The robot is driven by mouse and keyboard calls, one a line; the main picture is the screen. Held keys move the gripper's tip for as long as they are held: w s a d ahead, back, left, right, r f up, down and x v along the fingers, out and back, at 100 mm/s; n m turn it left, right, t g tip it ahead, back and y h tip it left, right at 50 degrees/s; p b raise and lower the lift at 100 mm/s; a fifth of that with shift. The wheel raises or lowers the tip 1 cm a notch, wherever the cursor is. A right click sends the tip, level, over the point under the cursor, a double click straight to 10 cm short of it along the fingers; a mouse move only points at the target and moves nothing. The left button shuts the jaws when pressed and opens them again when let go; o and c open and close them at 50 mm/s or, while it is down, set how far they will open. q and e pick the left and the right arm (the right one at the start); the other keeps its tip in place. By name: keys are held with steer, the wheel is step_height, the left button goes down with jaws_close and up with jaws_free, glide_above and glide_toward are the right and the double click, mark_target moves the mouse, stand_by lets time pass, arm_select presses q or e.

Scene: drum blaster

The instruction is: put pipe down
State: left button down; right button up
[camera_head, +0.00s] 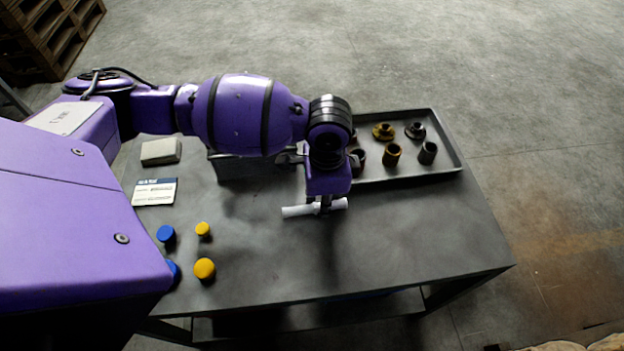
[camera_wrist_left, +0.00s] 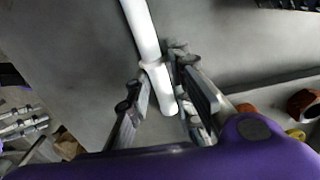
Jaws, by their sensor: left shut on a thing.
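A white pipe (camera_head: 298,211) lies across the jaws of my left gripper (camera_head: 322,206) over the middle of the dark grey table (camera_head: 400,235). It is roughly level, running left to right in the head view. In the left wrist view the pipe (camera_wrist_left: 141,28) passes between the fingers of the left gripper (camera_wrist_left: 162,78), which are shut on it. A dark shadow lies on the table below it; the exact gap to the table is hard to tell. My right gripper is not in view.
A metal tray (camera_head: 455,150) with several rusty and dark fittings stands at the back right. A grey bin (camera_head: 236,170) is partly behind my arm. Blue caps (camera_head: 166,234) and yellow caps (camera_head: 204,268) stand front left, near a card (camera_head: 155,192). The front right tabletop is clear.

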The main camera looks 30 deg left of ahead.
arm_select(q)
steer(key=c, duration=1.6)
jaws_free()
steer(key=shift+o, duration=0.3)
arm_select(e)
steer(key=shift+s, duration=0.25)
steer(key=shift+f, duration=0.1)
